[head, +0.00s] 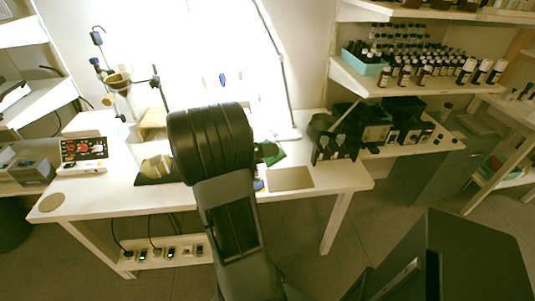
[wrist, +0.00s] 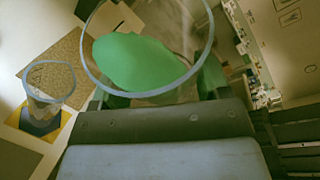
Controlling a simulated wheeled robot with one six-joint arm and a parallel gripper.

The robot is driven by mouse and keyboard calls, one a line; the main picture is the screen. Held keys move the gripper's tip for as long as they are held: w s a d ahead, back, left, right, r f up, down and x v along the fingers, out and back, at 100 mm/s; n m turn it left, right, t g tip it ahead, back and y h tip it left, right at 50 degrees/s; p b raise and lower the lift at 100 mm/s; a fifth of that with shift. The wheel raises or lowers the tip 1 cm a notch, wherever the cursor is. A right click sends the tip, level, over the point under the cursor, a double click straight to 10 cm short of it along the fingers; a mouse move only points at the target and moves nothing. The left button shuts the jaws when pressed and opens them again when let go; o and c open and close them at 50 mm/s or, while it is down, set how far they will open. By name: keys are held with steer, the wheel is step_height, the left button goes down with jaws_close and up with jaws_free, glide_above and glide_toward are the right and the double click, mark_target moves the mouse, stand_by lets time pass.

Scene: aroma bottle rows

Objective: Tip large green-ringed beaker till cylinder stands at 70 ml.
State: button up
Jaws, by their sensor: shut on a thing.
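In the wrist view my gripper (wrist: 155,96) is shut on the large glass beaker (wrist: 180,34). Its wide rim fills the upper middle, and a green patch (wrist: 140,62) shows inside, apparently liquid. The ring on the beaker cannot be made out. The clear cylinder (wrist: 48,88) stands to the left, apart from the beaker, on a blue and yellow pad (wrist: 40,125). Its level and marks are too small to read. In the head view my arm hides the gripper and most of the vessels; a green shape (head: 270,152) shows just right of the arm.
The white table (head: 100,190) carries a tan mat (head: 290,178) right of my arm. A stand with clamps (head: 118,80) and a wooden block (head: 153,118) are at the left. Dark devices (head: 335,138) stand at the right. Shelves of bottles (head: 425,72) hang at the upper right.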

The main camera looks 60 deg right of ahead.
steer(key=shift+f, duration=0.3)
steer(key=shift+r+p, duration=0.1)
steer(key=shift+p, duration=0.2)
steer(key=shift+r+p, duration=0.25)
steer(key=shift+p, duration=0.25)
steer(key=shift+f+n+g+p, duration=0.3)
steer(key=shift+f+n+p, duration=0.45)
steer(key=shift+p, duration=0.85)
stand_by(3.3)
steer(key=shift+f+p, duration=0.3)
steer(key=shift+p, duration=0.1)
stand_by(0.8)
steer(key=shift+r+p, duration=0.1)
steer(key=shift+p, duration=0.25)
stand_by(0.5)
